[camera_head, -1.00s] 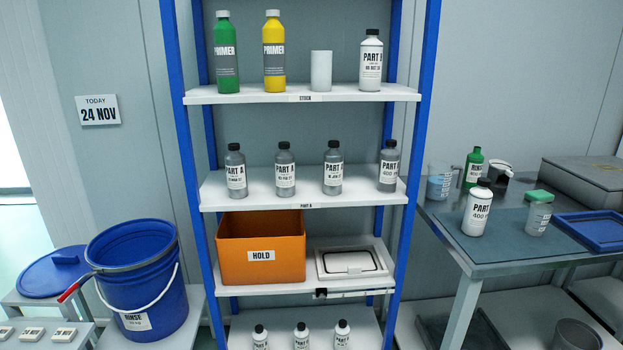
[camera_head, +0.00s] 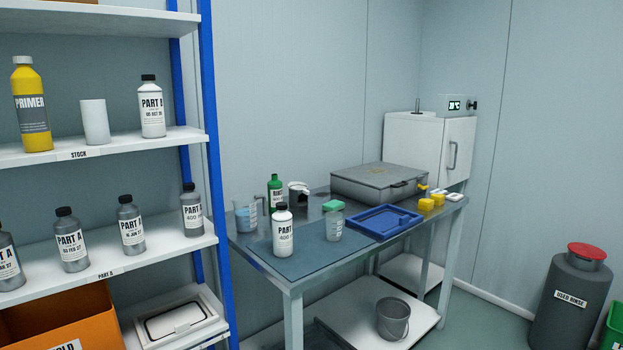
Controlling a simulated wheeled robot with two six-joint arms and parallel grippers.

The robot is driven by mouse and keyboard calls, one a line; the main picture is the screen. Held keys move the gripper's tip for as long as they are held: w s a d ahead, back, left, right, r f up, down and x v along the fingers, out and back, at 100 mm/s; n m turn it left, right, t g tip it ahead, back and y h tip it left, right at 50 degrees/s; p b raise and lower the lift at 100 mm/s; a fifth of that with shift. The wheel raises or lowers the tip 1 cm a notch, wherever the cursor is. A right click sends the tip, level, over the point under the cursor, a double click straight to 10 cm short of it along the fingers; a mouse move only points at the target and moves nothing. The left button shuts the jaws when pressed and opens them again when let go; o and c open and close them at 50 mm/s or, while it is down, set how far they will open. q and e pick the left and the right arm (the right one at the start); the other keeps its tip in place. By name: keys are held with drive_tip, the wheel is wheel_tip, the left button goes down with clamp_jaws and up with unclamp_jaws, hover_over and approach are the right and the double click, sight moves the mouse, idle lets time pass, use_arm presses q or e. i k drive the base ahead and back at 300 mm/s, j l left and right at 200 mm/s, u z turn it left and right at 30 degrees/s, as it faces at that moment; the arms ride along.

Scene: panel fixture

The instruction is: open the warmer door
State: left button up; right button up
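The warmer appears to be the white cabinet (camera_head: 412,148) behind the far right end of the metal table. Its door (camera_head: 457,152) faces right and front, carries a vertical handle (camera_head: 453,156), and looks shut. A small grey box with a lit green display (camera_head: 455,105) sits on top of the cabinet. Neither of my grippers shows in the head view.
The metal table (camera_head: 275,262) holds bottles, beakers, a blue tray (camera_head: 384,222), a grey lidded case (camera_head: 378,182) and yellow items. A blue-post shelf (camera_head: 212,150) stands at left. A grey bin with a red lid (camera_head: 574,300) stands at right; floor shows between.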

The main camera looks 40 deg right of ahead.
sight(458, 134)
drive_tip(key=z, duration=2.15)
